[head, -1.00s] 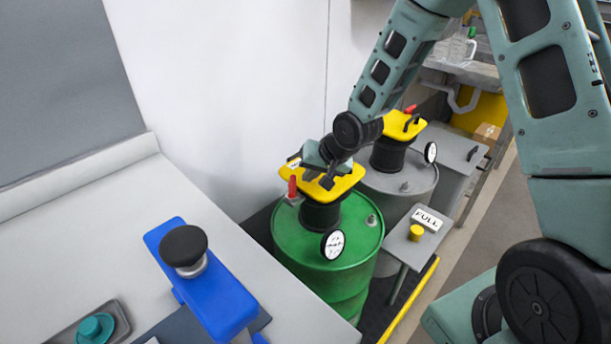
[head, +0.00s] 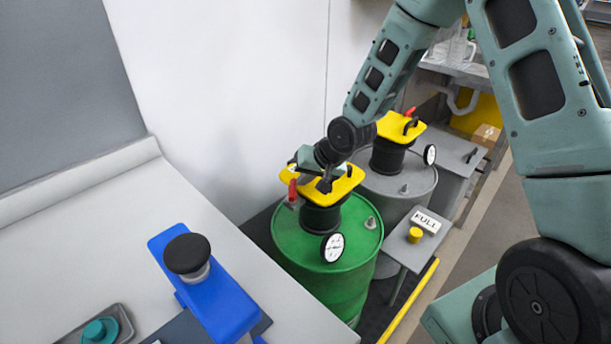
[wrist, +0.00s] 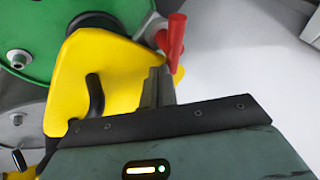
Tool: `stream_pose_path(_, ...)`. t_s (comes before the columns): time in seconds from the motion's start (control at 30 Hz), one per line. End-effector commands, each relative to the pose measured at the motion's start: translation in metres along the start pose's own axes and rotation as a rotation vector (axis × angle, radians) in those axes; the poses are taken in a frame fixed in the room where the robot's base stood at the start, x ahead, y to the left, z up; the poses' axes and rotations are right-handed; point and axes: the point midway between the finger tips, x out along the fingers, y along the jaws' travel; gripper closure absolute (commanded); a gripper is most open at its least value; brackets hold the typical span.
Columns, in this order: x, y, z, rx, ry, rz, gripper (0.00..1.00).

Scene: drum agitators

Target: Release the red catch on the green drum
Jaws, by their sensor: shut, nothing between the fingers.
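The green drum (head: 320,285) stands beside the pale bench in the head view, with a black neck and a yellow top plate (head: 348,184). The red catch (head: 292,189) stands upright at the plate's left end. It also shows in the wrist view as a red handle (wrist: 173,38). My gripper (wrist: 158,72) is shut and empty, its fingertips right beside the red catch over the plate's edge. I cannot tell whether they touch it. In the head view my wrist hangs over the plate and partly hides it.
A grey drum (head: 405,185) with a similar yellow top stands behind. A small grey stand (head: 425,236) with a "FULL" sign and yellow button is to the right. A blue fixture (head: 205,295) with a black knob sits on the bench (head: 110,225). A white wall rises behind the green drum.

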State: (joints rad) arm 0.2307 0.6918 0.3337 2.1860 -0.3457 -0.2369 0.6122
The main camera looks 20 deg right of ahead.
Motion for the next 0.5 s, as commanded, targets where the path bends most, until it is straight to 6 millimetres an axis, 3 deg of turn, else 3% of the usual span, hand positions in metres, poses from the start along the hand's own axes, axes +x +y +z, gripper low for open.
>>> stream_pose_path(0.5, 0.0002, -0.0015, -0.0038, -0.075, -0.037, -0.037, 1.0)
